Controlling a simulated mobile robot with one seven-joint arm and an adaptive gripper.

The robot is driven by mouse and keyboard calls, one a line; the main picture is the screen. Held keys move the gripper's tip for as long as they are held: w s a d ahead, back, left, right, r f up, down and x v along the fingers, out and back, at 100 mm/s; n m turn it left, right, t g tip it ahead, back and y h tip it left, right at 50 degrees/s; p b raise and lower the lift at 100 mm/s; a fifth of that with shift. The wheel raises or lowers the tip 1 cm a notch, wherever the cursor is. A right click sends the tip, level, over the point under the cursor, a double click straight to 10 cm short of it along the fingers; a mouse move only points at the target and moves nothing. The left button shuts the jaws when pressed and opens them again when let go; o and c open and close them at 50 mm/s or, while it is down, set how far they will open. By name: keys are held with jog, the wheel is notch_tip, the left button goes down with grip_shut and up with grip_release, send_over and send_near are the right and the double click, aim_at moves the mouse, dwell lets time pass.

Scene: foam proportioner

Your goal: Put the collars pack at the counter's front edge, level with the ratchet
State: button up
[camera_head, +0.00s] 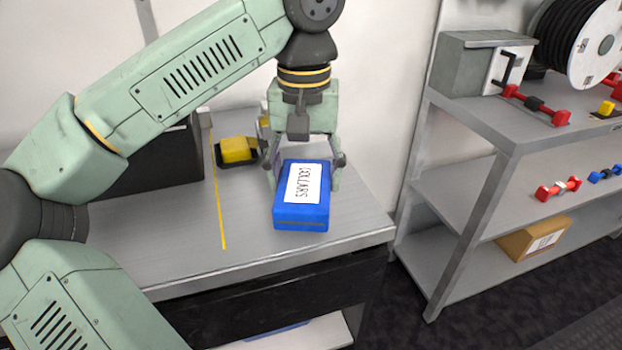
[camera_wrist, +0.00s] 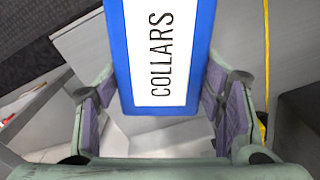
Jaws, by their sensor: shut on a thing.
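The collars pack (camera_head: 301,215) is a blue box with a white label reading COLLARS. My gripper (camera_head: 305,172) is shut on it, with one finger at each side. In the head view the pack appears over the right end of the grey counter (camera_head: 180,245), behind its front edge. I cannot tell whether it touches the surface. In the wrist view the pack (camera_wrist: 121,60) lies between the finger pads (camera_wrist: 160,108). I cannot make out a ratchet for certain; a yellow item (camera_head: 236,150) sits in a black holder at the counter's back.
A yellow line (camera_head: 217,200) crosses the counter left of the pack. A black box (camera_head: 150,165) stands at the back left. A metal shelf unit (camera_head: 475,125) stands to the right, across a floor gap. The counter front between line and pack looks clear.

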aim_at(311, 185)
jog(key=shift+w+d, duration=0.2)
jog(key=shift+w, duration=0.35)
jog(key=shift+w+d+f+p, duration=0.1)
jog(key=shift+w+f+p, duration=0.15)
jog(key=shift+f, duration=0.7)
jog(key=shift+w+d+f+p, duration=0.15)
jog(key=shift+w+f, duration=0.1)
jog(key=shift+f, duration=0.65)
jog(key=shift+f, duration=0.15)
jog(key=o, duration=1.3)
jog(key=shift+c, duration=0.2)
notch_tip(311, 185, up, 12)
jog(key=shift+r+p, duration=0.2)
jog(key=shift+p, duration=0.15)
